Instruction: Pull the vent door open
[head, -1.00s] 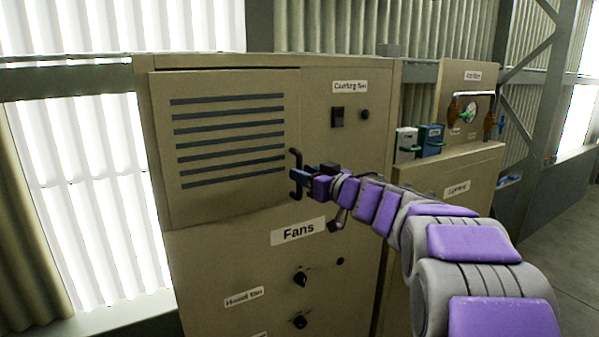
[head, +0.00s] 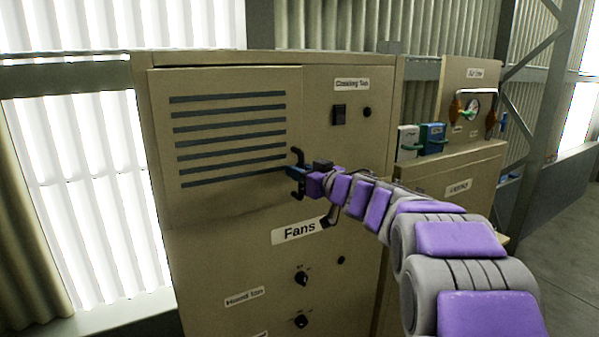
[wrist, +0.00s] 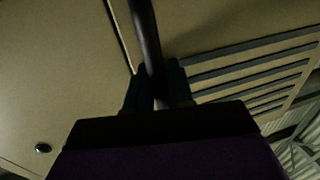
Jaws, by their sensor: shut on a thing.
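The vent door (head: 232,200) is the slatted beige panel at the upper left of the cabinet in the head view. Its dark handle (head: 296,154) stands upright near the door's right edge. My gripper (head: 298,173) is shut on the handle's middle, reaching in from the right. In the wrist view the dark handle bar (wrist: 146,35) runs between the two fingers of my gripper (wrist: 158,92), and the door's slats (wrist: 255,65) lie to the right. The door seems nearly flush with the cabinet; I cannot tell whether it stands slightly ajar.
The beige cabinet (head: 365,200) carries a "Fans" label (head: 299,230), a switch (head: 339,115) and knobs (head: 301,279). A lower unit with a gauge (head: 472,105) stands at the right. Bare floor (head: 565,225) shows at far right.

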